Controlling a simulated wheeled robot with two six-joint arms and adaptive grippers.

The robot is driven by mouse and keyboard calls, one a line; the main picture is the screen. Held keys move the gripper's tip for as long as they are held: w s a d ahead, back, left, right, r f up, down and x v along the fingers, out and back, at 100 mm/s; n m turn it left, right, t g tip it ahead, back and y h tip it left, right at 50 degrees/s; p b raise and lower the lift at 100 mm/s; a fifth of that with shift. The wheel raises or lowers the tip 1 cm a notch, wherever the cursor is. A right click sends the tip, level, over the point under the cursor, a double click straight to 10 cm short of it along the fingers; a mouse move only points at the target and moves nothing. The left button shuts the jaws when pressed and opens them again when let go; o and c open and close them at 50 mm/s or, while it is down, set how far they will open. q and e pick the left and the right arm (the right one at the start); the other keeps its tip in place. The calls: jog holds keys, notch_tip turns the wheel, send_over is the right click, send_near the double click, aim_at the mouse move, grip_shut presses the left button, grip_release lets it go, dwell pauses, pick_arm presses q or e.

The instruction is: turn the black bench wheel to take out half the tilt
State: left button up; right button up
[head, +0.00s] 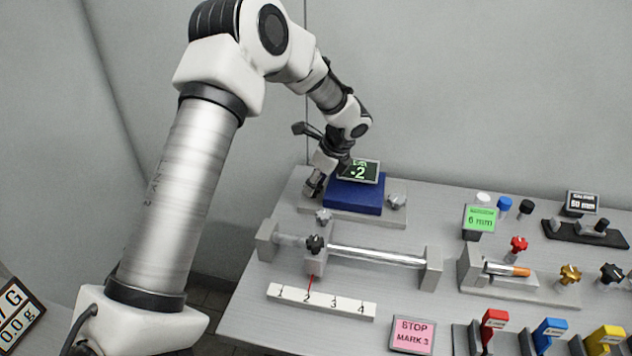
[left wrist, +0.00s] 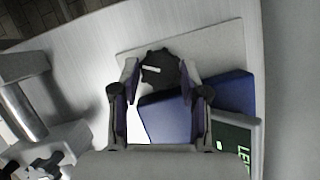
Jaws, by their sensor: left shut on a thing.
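My left gripper (head: 313,184) reaches down at the back left corner of the blue block (head: 354,196). In the left wrist view the fingers (left wrist: 160,78) are shut on a black knobbed wheel (left wrist: 159,67) with a white mark on its top, one finger on each side. In the head view the gripper hides this wheel. The blue block (left wrist: 170,118) sits on a pale plate beside the wheel. A dark screen (head: 358,172) on the block shows green figures, apparently -2. My right gripper is out of view.
Grey knobs (head: 323,216) and (head: 397,201) stand at the plate's front and right. In front is a rail (head: 375,256) with a black-knobbed slider (head: 315,243). A numbered scale (head: 320,301) and pink STOP MARK 3 sign (head: 413,335) lie nearer. Other fixtures crowd the right.

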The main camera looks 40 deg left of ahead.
pick_arm(q)
jog(key=shift+r+n+p, duration=0.2)
jog(key=shift+n+p, duration=0.3)
jog(key=shift+p, duration=0.45)
jog(key=n+g+p, duration=0.1)
jog(key=n+p, duration=0.2)
jog(key=p, duration=0.2)
jog(key=shift+w+a+n+g+h, duration=0.1)
jog(key=shift+w+n+g+h, duration=0.1)
jog(key=shift+n+g+h, duration=0.2)
jog(key=shift+n+g+h+p, duration=0.35)
jog(key=shift+n+p, duration=0.55)
jog(key=shift+n, duration=0.3)
jog(key=shift+w+a+f+n+g+h+p, duration=0.15)
jog(key=shift+n+h+p, duration=0.1)
jog(key=shift+n, duration=0.35)
jog(key=shift+s+d+f+n+g+h+p, duration=0.1)
jog(key=shift+n+p, duration=0.15)
jog(key=shift+n, duration=0.35)
jog(key=o, duration=1.1)
jog(key=shift+a, duration=0.1)
jog(key=shift+o, duration=0.2)
